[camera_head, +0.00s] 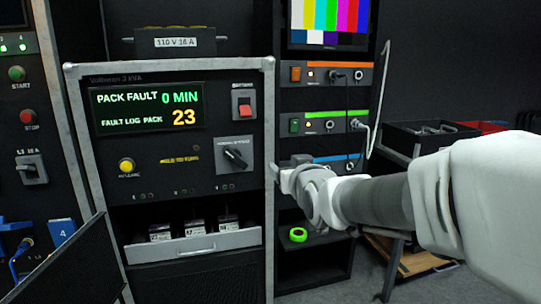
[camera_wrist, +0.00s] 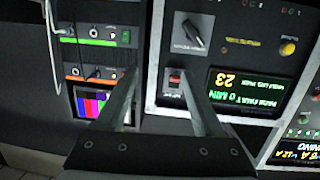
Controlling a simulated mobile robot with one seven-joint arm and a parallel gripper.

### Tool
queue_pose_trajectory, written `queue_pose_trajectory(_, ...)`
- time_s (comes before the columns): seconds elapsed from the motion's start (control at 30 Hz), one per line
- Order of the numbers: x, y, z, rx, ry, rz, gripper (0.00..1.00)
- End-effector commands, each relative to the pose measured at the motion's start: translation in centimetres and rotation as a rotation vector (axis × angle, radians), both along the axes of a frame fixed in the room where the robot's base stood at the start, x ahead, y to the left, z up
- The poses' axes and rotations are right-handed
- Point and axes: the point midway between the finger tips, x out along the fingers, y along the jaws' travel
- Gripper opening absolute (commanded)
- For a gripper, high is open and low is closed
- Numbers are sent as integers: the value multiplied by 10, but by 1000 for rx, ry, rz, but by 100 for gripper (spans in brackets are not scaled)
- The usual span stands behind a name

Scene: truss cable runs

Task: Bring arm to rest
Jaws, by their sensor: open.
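My arm reaches in from the right in the head view. My gripper (camera_head: 284,174) is at its left end, beside the right frame post of the UPS cabinet (camera_head: 268,120). Its fingers are small and partly hidden there. In the wrist view, which is upside down, the two fingers of my gripper (camera_wrist: 158,82) stand apart with nothing between them. They point toward the cabinet front, near the red rocker switch (camera_wrist: 175,80) and the black rotary knob (camera_wrist: 193,32). In the head view the red switch (camera_head: 244,106) and knob (camera_head: 235,154) are left of my gripper.
A display (camera_head: 148,107) reads "PACK FAULT 0 MIN" and 23. Below, an open drawer (camera_head: 190,246) holds several packs. A rack (camera_head: 325,125) with cabled panels stands right of the cabinet. Green tape (camera_head: 298,235) lies on its shelf. Dark bins (camera_head: 425,135) stand behind my arm.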

Motion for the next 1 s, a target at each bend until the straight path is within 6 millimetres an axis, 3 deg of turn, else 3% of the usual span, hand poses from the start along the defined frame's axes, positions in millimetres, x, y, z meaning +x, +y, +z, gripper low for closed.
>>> queue_pose_trajectory(0.1, -40, -26, -14, -27, 143, -39, 70)
queue_pose_trajectory(0.27, -100, -55, -41, -55, 347, -86, 70)
queue_pose_trajectory(0.4, -160, -76, -67, -69, 524, -126, 70)
queue_pose_trajectory(0.7, -288, -103, -116, -74, 869, -190, 70)
queue_pose_trajectory(0.73, -298, -104, -115, -73, 896, -193, 70)
queue_pose_trajectory(0.8, -292, -103, -86, -76, 889, -189, 70)
queue_pose_trajectory(1.0, -292, -103, -38, -76, 889, -188, 70)
